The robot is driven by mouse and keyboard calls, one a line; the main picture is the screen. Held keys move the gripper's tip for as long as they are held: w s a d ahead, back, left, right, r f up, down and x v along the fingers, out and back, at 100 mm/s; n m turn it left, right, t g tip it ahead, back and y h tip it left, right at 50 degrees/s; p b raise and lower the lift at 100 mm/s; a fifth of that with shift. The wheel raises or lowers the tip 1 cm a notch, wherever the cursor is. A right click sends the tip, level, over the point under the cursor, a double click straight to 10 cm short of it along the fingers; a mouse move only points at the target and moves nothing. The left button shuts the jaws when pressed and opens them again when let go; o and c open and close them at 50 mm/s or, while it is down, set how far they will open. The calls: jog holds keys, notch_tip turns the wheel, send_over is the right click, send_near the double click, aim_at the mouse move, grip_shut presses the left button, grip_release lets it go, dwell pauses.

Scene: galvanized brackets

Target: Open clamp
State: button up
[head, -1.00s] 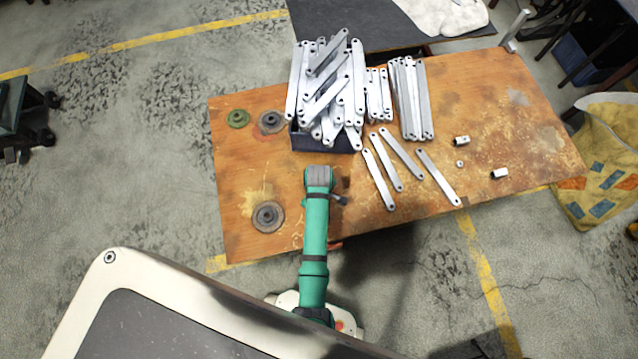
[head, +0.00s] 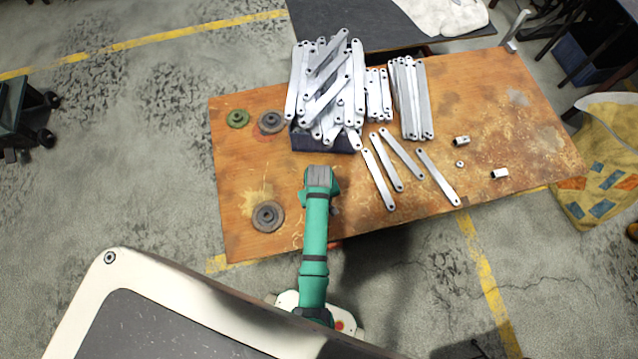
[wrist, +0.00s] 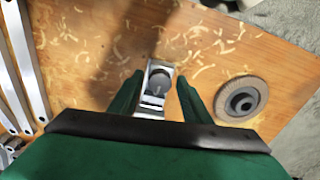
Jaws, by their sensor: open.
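A small silver metal piece with a dark middle (wrist: 156,98), which looks like the clamp, shows at the centre of the wrist view above the wooden table. My gripper (wrist: 160,80) is open, with one green finger on each side of this piece. I cannot tell whether the fingers touch it. In the head view my green arm reaches over the table's front edge and hides the gripper and most of what is under it.
Loose brackets (head: 379,185) lie on the table (head: 500,110), right of my arm. A dark bin (head: 320,143) heaped with brackets stands behind. A grey disc (head: 268,216) lies left of my arm; it also shows in the wrist view (wrist: 241,101).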

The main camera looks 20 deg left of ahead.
jog(key=m, duration=1.2)
dwell(0.3)
jog(key=shift+c, duration=0.6)
jog(key=c, duration=0.8)
jog(key=shift+c, duration=0.2)
